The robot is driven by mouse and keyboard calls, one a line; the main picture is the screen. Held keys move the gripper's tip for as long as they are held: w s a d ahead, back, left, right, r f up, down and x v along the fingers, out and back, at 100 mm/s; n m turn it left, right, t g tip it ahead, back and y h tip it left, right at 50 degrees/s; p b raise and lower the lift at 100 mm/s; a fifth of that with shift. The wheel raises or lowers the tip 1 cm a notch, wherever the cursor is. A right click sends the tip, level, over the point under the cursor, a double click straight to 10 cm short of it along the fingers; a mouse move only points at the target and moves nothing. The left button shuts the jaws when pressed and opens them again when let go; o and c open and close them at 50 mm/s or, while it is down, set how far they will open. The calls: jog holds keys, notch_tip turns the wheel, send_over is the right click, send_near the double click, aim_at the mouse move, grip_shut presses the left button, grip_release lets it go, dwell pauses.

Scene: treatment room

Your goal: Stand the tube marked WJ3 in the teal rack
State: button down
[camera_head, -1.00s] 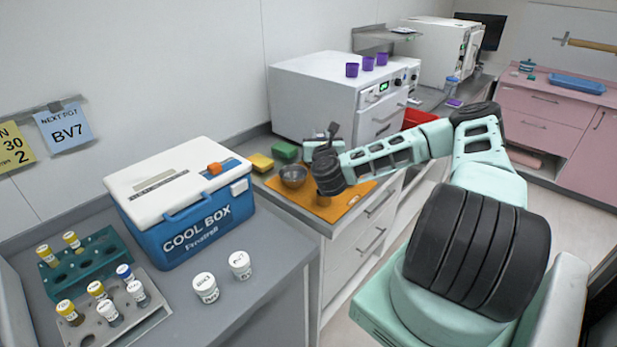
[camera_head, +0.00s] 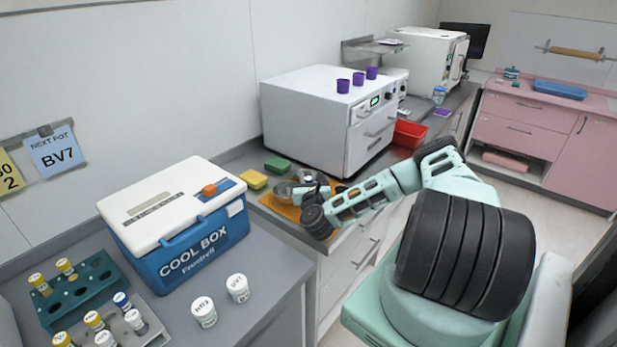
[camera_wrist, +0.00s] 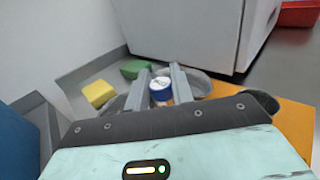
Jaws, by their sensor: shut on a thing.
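My gripper (camera_wrist: 161,76) is shut on a blue-capped tube (camera_wrist: 160,90) with a white cap top, over the orange board. The mark on this tube is too small to read. In the head view my gripper (camera_head: 311,188) is beside the metal bowl, and its fingers and tube are mostly hidden by my wrist. The teal rack (camera_head: 112,287) stands at the far left, in front of the cool box's left side. Two yellow-capped tubes (camera_head: 66,267) stand in its back row, and its other visible holes look empty.
A grey rack (camera_head: 155,334) with several yellow-, blue- and white-capped tubes stands before the teal rack. A cool box (camera_head: 185,240) and two white-lidded jars (camera_head: 204,312) stand nearby. A yellow sponge (camera_wrist: 99,94), a green sponge (camera_wrist: 133,69) and a white appliance (camera_head: 310,115) border the board.

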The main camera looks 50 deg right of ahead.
jog(key=shift+f, duration=0.1)
jog(key=c, duration=1.2)
grip_release()
